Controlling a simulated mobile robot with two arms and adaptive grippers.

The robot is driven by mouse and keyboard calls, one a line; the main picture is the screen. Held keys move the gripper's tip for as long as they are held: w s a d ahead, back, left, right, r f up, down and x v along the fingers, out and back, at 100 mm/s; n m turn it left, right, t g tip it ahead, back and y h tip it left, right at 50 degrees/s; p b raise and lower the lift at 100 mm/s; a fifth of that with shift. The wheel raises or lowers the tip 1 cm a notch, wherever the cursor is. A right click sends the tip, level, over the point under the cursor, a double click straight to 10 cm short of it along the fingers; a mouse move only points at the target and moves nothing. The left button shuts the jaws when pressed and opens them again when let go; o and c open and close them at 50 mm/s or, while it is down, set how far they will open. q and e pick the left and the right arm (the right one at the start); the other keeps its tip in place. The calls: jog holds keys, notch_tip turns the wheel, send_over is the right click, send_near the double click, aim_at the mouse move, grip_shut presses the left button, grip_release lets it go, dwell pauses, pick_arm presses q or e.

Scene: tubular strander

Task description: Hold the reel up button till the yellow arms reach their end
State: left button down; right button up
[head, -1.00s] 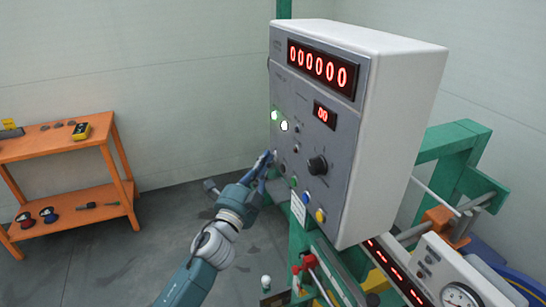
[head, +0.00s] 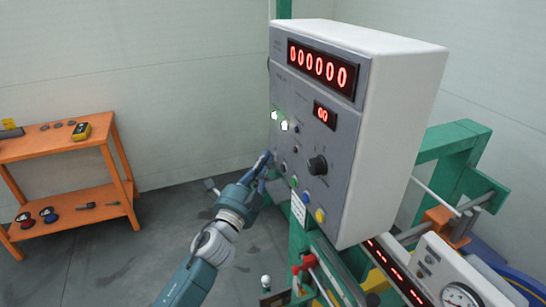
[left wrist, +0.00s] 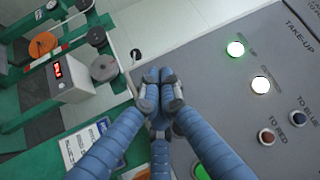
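The grey control panel (head: 300,150) fronts a white box. My left gripper (head: 266,162) is at the panel's lower left edge; in the left wrist view its blue fingers (left wrist: 160,88) are drawn together, with nothing seen between them. The fingertips are close to the panel face; I cannot tell whether they touch it. A small black button (left wrist: 135,54) lies just past the tips. No reel up label is readable, and whatever is under the fingers is hidden. I cannot make out the yellow arms. My right gripper is not in view.
The panel carries a black knob (head: 318,165), a blue button (head: 305,197) and a yellow button (head: 320,215). An orange table (head: 60,147) stands left, with clear floor between.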

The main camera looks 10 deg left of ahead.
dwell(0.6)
pick_arm(q)
jog(key=shift+s+a, duration=0.45)
jog(key=shift+a, duration=0.2)
jog(key=shift+s+a+p, duration=0.2)
jog(key=shift+s+a, duration=0.5)
jog(key=shift+a, duration=0.35)
jog(key=shift+s+a+p, duration=0.2)
jog(key=shift+s+a, duration=0.5)
jog(key=shift+a, duration=0.3)
